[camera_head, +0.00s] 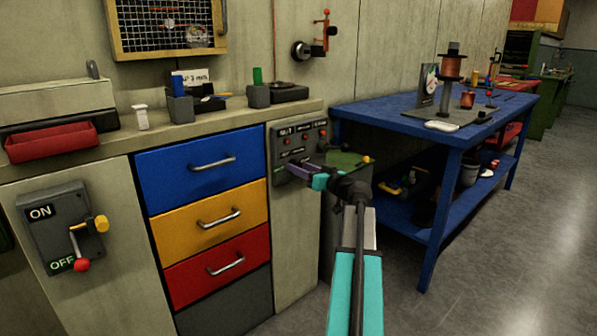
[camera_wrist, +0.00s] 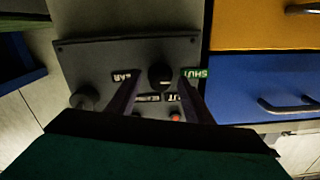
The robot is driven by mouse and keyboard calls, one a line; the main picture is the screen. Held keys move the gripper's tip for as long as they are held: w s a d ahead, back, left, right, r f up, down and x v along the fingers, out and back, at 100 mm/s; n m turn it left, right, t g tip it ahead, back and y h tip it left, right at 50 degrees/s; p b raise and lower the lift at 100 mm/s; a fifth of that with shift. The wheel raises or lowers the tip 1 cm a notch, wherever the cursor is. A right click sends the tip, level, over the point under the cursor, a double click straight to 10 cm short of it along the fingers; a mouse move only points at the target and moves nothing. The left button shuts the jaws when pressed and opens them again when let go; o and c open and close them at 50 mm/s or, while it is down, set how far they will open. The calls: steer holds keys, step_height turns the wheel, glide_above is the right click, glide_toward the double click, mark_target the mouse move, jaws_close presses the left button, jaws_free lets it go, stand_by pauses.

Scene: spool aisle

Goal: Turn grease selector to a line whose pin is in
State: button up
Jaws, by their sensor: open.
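The grey selector panel (camera_head: 299,138) is on the pale cabinet face, right of the drawers, with small red parts and white lettering. The panel also fills the middle of the wrist view (camera_wrist: 75,60), upside down. My gripper (camera_head: 300,170) is at its lower front. In the wrist view, my open fingers (camera_wrist: 160,82) straddle a dark round knob (camera_wrist: 160,75); I cannot tell whether they touch it. A green SHUT label (camera_wrist: 195,73) is beside one fingertip. A red part (camera_wrist: 176,117) shows between the fingers. My fingers hide some lettering, and which pins are in is unclear.
Blue (camera_head: 200,165), yellow (camera_head: 215,218) and red (camera_head: 220,266) drawers adjoin the panel's left side. An ON/OFF lever box (camera_head: 50,222) is at far left. A blue workbench (camera_head: 385,115) stands to the right. The floor (camera_head: 480,270) is clear at right.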

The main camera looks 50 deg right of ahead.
steer(key=c, duration=1)
steer(key=shift+s+a+f, duration=0.1)
steer(key=shift+a+f, duration=0.05)
steer(key=shift+a, duration=0.2)
steer(key=shift+c, duration=0.3)
steer(key=shift+d+r, duration=0.2)
